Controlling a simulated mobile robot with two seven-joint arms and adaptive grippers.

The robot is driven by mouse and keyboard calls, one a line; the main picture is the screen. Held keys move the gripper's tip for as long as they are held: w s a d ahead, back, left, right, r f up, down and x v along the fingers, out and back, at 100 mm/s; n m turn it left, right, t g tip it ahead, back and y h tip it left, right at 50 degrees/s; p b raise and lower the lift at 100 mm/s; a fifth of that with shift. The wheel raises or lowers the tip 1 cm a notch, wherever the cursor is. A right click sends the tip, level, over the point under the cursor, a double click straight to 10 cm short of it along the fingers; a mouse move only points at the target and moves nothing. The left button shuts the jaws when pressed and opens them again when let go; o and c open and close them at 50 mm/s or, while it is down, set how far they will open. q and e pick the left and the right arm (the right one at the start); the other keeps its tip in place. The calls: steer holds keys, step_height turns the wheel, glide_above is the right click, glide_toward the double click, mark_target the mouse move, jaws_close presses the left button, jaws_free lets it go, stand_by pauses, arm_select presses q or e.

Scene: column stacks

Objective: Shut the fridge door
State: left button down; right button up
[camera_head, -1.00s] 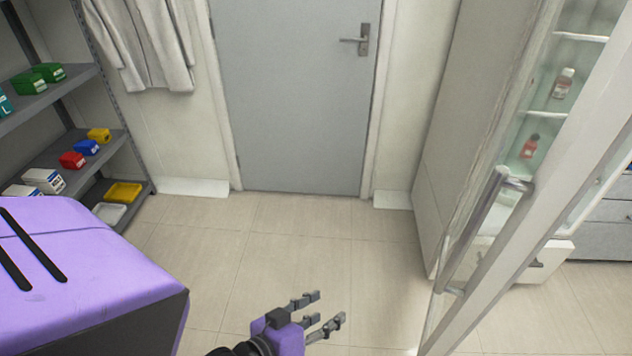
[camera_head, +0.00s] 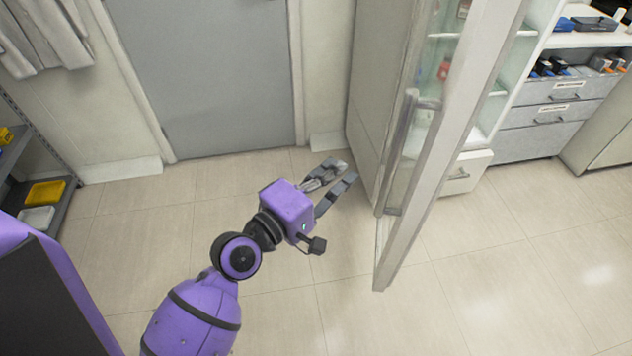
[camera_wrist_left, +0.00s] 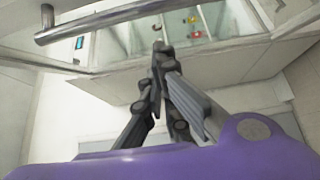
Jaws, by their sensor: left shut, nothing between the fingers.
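The fridge door (camera_head: 447,135) stands open in the head view, a glass panel in a pale frame jutting out toward me. Its metal bar handle (camera_head: 402,140) is on the left face and also crosses the top of the left wrist view (camera_wrist_left: 130,19). The fridge body (camera_head: 378,85) stands behind the door. My left gripper (camera_head: 344,171) is left of the door, low over the floor side, apart from the handle. Its fingertips (camera_wrist_left: 160,47) come together in the left wrist view with nothing between them. My right gripper is out of view.
A grey room door (camera_head: 205,75) is at the back. A shelf rack with a yellow tray (camera_head: 46,192) is at the left. Grey drawers (camera_head: 545,112) stand right of the fridge. The tiled floor (camera_head: 500,270) is clear right of the fridge door.

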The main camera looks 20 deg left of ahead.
arm_select(q)
steer(key=shift+w+d+p, duration=0.15)
steer(key=shift+w+d, duration=0.3)
steer(key=shift+d, duration=0.25)
steer(key=shift+w+d+p, duration=0.2)
steer(key=shift+w+d, duration=0.25)
steer(key=shift+d, duration=0.3)
steer(key=shift+w+d+p, duration=0.15)
steer(key=shift+w+d, duration=0.3)
steer(key=shift+d, duration=0.25)
steer(key=shift+d, duration=0.15)
